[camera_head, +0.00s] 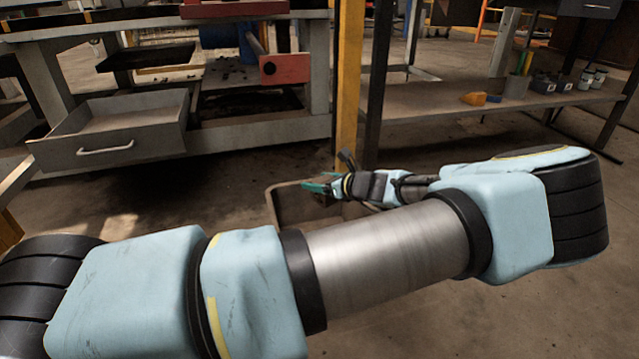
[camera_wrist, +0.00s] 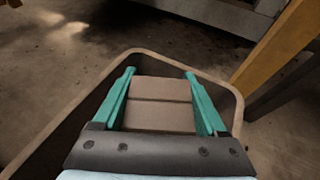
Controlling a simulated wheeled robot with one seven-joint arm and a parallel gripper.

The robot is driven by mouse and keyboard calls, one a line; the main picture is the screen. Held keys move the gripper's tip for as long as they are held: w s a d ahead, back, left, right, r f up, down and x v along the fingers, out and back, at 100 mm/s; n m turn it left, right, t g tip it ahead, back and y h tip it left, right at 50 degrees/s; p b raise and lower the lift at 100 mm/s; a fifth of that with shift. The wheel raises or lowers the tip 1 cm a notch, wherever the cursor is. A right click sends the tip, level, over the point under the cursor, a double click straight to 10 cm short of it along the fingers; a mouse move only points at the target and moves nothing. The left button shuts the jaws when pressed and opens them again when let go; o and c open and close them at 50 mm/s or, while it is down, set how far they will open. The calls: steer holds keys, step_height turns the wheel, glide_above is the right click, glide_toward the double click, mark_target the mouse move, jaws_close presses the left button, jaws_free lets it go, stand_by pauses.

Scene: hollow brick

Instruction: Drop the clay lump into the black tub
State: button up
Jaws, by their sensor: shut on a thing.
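My gripper (camera_head: 314,187) has teal fingers and is shut on the clay lump (camera_wrist: 160,113), a brown block with straight edges and a line across it. In the wrist view the lump fills the space between the two fingers of my gripper (camera_wrist: 159,75). The tub (camera_wrist: 238,100) lies below, with a tan rim and a dark inside. The fingers and lump appear within its rim. In the head view the tub (camera_head: 270,207) stands on the floor, partly hidden behind my arm. The exact height of the lump above the tub cannot be told.
A yellow post (camera_head: 347,80) rises close behind the tub. A grey workbench with an open drawer (camera_head: 112,130) stands at the left. A low shelf (camera_head: 430,98) with small containers stands at the right. Bare floor lies left of the tub.

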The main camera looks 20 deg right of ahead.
steer(key=shift+f+b, duration=0.3)
steer(key=shift+f, duration=0.25)
steer(key=o, duration=1.5)
steer(key=shift+c, duration=0.2)
steer(key=shift+s+r, duration=0.1)
steer(key=p+v, duration=0.5)
steer(key=v, duration=0.5)
steer(key=shift+s, duration=0.25)
steer(key=shift+d+r, duration=0.1)
